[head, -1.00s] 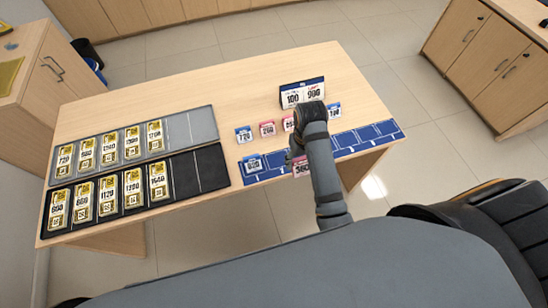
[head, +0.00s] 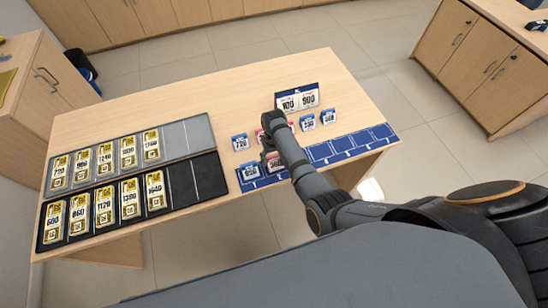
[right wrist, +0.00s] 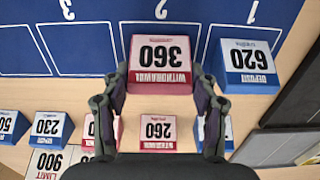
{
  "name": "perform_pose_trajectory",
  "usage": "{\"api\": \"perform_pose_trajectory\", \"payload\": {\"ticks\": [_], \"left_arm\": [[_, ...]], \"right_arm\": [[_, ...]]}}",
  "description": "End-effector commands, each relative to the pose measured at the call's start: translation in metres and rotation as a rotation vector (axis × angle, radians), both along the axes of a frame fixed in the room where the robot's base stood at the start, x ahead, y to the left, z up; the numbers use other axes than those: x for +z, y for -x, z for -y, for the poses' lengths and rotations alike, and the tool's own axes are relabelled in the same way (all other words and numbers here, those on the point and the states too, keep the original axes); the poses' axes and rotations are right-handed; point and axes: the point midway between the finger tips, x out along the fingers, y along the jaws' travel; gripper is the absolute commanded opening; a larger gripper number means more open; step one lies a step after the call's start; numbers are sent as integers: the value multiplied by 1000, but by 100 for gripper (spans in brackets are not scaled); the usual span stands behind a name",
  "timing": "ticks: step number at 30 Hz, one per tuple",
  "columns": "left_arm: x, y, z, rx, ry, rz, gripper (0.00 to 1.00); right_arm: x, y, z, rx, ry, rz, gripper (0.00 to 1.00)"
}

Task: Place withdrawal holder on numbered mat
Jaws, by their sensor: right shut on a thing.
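The red-and-white withdrawal holder marked 360 (right wrist: 158,62) is between the fingers of my right gripper (right wrist: 160,90), which is shut on it. In the head view this holder (head: 275,162) shows beside my right arm, just right of the blue deposit holder 620 (head: 250,172). The blue numbered mat (head: 322,151) runs along the table's front right edge. In the right wrist view the held holder is over the mat's space 2, next to holder 620 (right wrist: 247,62) at space 1. I cannot tell whether it touches the mat. Space 3 (right wrist: 80,47) is bare. My left gripper is out of view.
Behind the mat stand several holders, including red 260 (right wrist: 158,131), blue 230 (right wrist: 48,127) and blue 720 (head: 240,142). A limit sign (head: 297,98) stands behind them. Grey (head: 184,137) and black (head: 207,175) trays with gold cards lie at left.

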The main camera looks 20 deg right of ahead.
Motion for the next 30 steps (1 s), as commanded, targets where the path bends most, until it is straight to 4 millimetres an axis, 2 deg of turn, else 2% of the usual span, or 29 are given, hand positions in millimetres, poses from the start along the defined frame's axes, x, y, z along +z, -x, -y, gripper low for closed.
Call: {"api": "perform_pose_trajectory", "payload": {"ticks": [12, 13, 17, 30], "left_arm": [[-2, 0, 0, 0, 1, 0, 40], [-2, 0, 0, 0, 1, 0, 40], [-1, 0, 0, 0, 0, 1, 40], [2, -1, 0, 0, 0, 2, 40]], "right_arm": [[-7, -1, 0, 0, 0, 2, 28], [-6, -1, 0, 0, 0, 2, 64], [-6, 0, 0, 0, 0, 2, 81], [0, 0, 0, 0, 0, 2, 82]]}}
